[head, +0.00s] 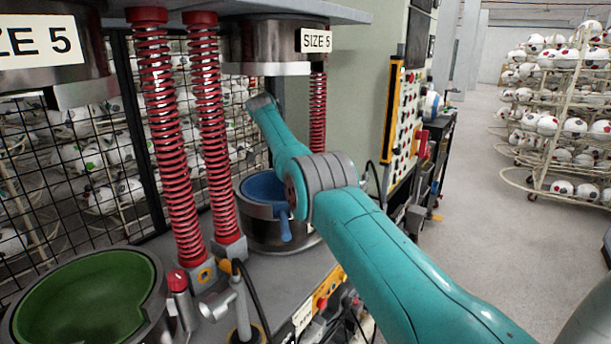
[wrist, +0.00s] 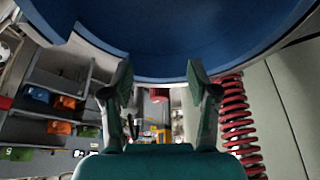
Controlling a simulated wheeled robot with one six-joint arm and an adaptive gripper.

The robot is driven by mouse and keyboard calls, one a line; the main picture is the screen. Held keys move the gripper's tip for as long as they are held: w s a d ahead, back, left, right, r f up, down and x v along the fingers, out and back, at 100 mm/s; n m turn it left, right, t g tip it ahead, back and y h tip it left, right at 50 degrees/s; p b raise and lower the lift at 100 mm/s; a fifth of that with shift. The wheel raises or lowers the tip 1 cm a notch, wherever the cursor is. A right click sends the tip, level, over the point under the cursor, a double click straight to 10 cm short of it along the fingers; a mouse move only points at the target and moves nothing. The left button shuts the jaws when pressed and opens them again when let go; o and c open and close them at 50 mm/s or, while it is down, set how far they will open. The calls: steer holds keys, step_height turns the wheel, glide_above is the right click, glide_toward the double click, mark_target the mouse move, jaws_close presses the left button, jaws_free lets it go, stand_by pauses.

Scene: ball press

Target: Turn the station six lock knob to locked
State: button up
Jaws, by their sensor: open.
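My gripper (wrist: 158,74) is open and empty in the wrist view, its two fingers apart below the rim of a large blue bowl-shaped mould (wrist: 200,30). In the head view my teal arm reaches over the bench toward the rear press, and the gripper itself cannot be made out. A tall control panel (head: 402,112) with several red and dark knobs or buttons stands to the right of that press. I cannot tell which of these, if any, is the station six lock knob; no readable label or knob position shows.
The blue mould (head: 262,186) sits in a metal ring under a SIZE 5 press head (head: 272,45). Red springs (head: 172,130) and a green mould (head: 85,300) stand at left. A yellow box with a red button (head: 322,303) is on the bench front. Open floor lies right, before ball racks (head: 560,110).

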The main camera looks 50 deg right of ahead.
steer(key=s+d+r+n+t, duration=0.2)
steer(key=s+d+r+n, duration=0.35)
steer(key=r, duration=0.25)
steer(key=shift+m+h, duration=0.4)
steer(key=shift+m, duration=0.05)
steer(key=x, duration=1.1)
steer(key=shift+s+a, duration=0.1)
steer(key=shift+s, duration=0.25)
jaws_close()
steer(key=shift+m+g, duration=0.8)
steer(key=shift+m, duration=0.7)
